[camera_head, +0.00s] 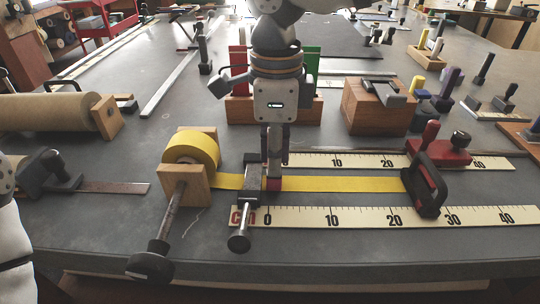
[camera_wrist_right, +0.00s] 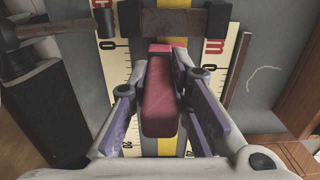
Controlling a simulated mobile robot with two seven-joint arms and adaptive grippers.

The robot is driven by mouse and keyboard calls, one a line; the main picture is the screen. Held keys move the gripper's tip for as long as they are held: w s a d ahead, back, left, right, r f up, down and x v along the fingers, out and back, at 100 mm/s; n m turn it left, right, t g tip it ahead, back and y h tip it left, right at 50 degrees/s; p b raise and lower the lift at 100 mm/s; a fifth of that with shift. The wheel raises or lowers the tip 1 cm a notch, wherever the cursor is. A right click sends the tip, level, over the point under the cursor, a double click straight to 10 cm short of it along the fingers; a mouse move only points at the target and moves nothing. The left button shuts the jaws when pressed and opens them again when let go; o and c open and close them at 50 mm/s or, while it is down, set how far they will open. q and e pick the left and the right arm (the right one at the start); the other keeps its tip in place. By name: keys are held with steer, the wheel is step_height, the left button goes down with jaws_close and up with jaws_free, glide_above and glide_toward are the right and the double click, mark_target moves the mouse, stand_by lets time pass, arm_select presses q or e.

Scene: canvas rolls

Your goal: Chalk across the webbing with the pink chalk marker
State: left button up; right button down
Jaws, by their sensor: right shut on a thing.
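The yellow webbing (camera_head: 345,184) runs flat across the bench from a roll (camera_head: 190,151) on a wooden stand to a black-and-red clamp (camera_head: 427,188) at right. My right gripper (camera_head: 273,178) points down over the webbing, close beside a dark metal clamp (camera_head: 249,195) near the zero mark. It is shut on the pink chalk marker (camera_wrist_right: 160,100), which the right wrist view shows between the purple-lined fingers. Only the marker's reddish lower end (camera_head: 273,184) shows in the head view, at the webbing; contact cannot be told. The left gripper is out of view.
Two rulers (camera_head: 350,216) lie along both sides of the webbing. A red-handled tool (camera_head: 440,150) stands by the far ruler. A wooden block (camera_head: 376,108) and a rack with red and green pieces (camera_head: 240,110) stand behind. A canvas roll (camera_head: 45,112) lies at left.

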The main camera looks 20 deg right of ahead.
steer(key=shift+r, duration=3.5)
